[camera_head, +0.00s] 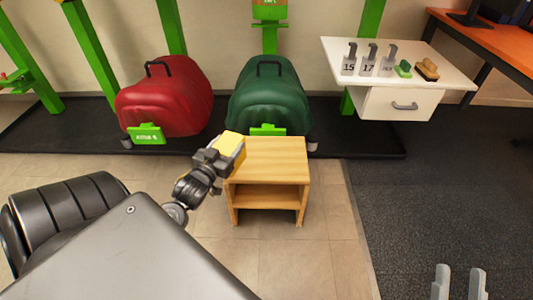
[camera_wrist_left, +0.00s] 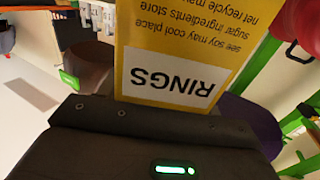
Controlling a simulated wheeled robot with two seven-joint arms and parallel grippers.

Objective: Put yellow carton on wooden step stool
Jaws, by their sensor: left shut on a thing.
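The yellow carton (camera_head: 231,144) is held in my left gripper (camera_head: 222,153), which is shut on it. In the head view the carton overlaps the left back part of the wooden step stool's top (camera_head: 280,160); I cannot tell whether it touches. In the left wrist view the carton (camera_wrist_left: 185,50) fills the upper middle, with "RINGS" upside down on a white label. The stool has a bare top and an open shelf below. My right gripper (camera_head: 459,270) shows two spread fingers at the bottom right, with nothing between them.
A red saddle case (camera_head: 165,100) and a green saddle case (camera_head: 266,95) stand behind the stool on a black platform. A white drawer unit (camera_head: 395,104) with number stands and brushes is at the back right. Tiled floor right of the stool is clear.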

